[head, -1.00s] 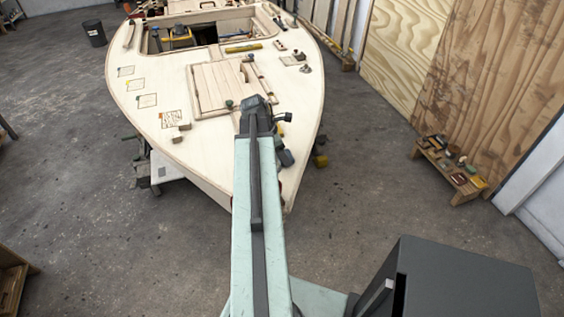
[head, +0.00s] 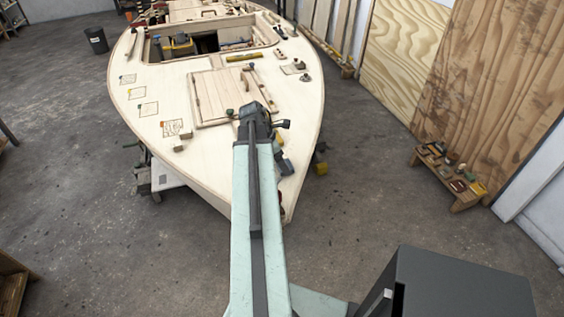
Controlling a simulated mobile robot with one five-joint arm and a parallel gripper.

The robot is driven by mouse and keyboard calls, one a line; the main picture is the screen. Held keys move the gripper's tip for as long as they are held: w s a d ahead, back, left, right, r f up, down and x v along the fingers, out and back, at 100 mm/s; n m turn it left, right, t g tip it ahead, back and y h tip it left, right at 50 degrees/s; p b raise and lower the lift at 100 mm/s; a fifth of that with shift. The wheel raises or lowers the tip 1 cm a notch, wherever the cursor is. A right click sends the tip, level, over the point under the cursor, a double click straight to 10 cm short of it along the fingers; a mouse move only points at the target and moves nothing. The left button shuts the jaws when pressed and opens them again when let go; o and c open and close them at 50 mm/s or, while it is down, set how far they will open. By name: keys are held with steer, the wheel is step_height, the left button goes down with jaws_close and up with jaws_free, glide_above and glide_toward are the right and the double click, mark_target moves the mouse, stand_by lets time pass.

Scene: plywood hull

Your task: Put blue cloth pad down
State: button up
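My arm reaches forward over the pale plywood hull (head: 210,155), its far end just in front of the hatch boards (head: 215,95). My gripper (head: 256,112) is at that end, small and dark, and its fingers are hidden by the arm. I cannot tell whether it is open or shut, or whether it holds anything. I cannot make out a blue cloth pad for certain. A small grey-blue shape (head: 286,166) shows just right of my arm near the hull's edge, too small to identify.
Small blocks (head: 180,146) and marked paper squares (head: 170,128) lie on the deck's left side. The cockpit opening (head: 205,42) holds tools. A low wooden bench (head: 447,178) with small items stands at the right.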

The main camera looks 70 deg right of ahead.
steer(key=p+v, duration=0.8)
steer(key=v, duration=0.2)
steer(key=shift+r+p, duration=0.25)
steer(key=shift+p, duration=0.05)
steer(key=shift+w+a, duration=0.1)
steer(key=w+a+f+m+t, duration=0.1)
steer(key=w+a+m+t, duration=0.25)
steer(key=w+a, duration=2.1)
steer(key=w+a+m+y, duration=0.1)
steer(key=w+a+m, duration=0.1)
steer(key=a, duration=1.3)
steer(key=w+a+m+y, duration=0.1)
steer(key=w+a, duration=0.3)
steer(key=a, duration=1.1)
steer(key=shift+w+a+f+m+y, duration=0.2)
steer(key=shift+f+m+y, duration=0.2)
steer(key=shift+m, duration=0.25)
